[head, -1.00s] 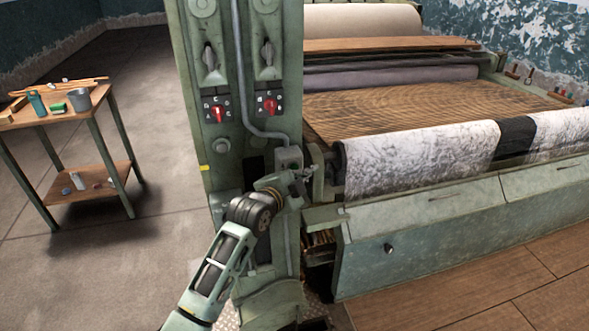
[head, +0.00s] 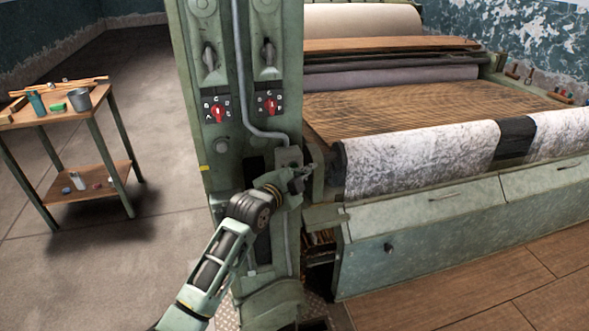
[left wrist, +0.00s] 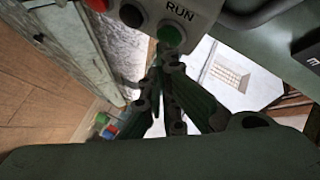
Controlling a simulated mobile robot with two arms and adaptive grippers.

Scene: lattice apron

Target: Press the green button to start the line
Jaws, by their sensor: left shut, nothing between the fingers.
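The green button (left wrist: 170,36) shows in the left wrist view, under the word RUN on a grey control box (left wrist: 192,10). A black button (left wrist: 131,14) and part of a red one (left wrist: 98,4) sit beside it. My left gripper (left wrist: 164,58) is shut and empty, its fingertips right by the lower edge of the green button. I cannot tell whether they touch it. In the head view the left gripper (head: 303,178) is in front of the green machine post, just below the control box (head: 289,157). The button faces are not visible there. My right gripper is not in view.
The machine post (head: 235,130) carries red rotary switches (head: 218,114) and a conduit. Patterned cloth (head: 420,160) hangs over the machine's front roller at right. A small wooden table (head: 60,112) with a cup and tools stands at left. The floor between is clear.

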